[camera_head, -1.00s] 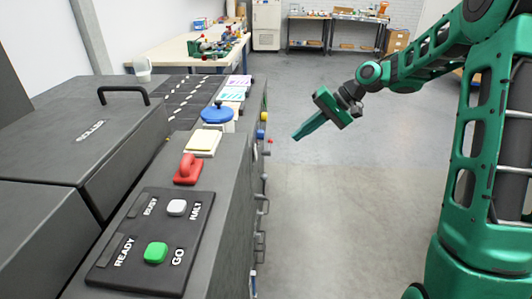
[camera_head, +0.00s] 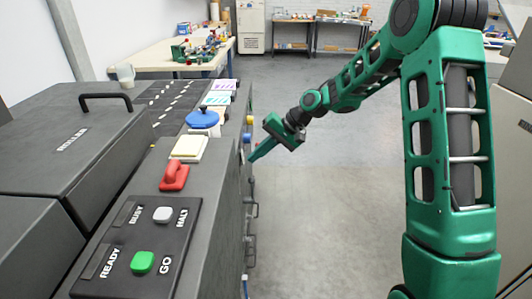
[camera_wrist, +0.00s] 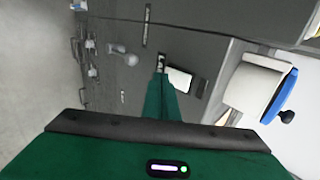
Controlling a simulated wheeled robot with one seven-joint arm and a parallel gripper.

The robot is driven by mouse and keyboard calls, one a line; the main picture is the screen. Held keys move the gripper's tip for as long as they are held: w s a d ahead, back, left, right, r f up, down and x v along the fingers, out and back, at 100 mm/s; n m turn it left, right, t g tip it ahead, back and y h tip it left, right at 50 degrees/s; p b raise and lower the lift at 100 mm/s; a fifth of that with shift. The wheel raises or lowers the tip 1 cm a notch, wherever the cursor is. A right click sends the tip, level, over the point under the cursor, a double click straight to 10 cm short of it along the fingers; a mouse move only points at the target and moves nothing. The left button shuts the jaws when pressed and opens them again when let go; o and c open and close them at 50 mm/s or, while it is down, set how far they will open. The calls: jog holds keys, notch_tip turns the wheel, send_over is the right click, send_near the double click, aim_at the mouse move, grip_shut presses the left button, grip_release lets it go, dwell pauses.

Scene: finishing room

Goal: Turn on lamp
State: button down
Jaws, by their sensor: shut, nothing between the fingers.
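My gripper (camera_head: 253,157) is shut and empty, its green fingers pointing at the right side of the dark cabinet (camera_head: 215,215). In the wrist view the closed fingertips (camera_wrist: 160,76) are close to a small white rectangular part (camera_wrist: 179,79) on the dark cabinet face; I cannot tell whether they touch. A rounded grey fitting (camera_wrist: 121,49) sits further left on that face. No lamp is clearly recognisable. On the cabinet top are a cream square block (camera_head: 188,148), a red handle (camera_head: 174,177) and a blue round knob (camera_head: 202,119).
A panel (camera_head: 137,245) with a green GO button (camera_head: 143,262) and a white HALT button (camera_head: 162,214) is in front. Handles (camera_head: 252,209) stick out along the cabinet side. A workbench (camera_head: 160,57) stands behind. The floor (camera_head: 325,190) to the right is clear.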

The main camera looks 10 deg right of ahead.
jog(key=shift+w+a, duration=0.1)
jog(key=shift+a, duration=0.35)
jog(key=shift+a, duration=0.2)
jog(key=shift+d, duration=0.15)
jog(key=shift+r, duration=0.1)
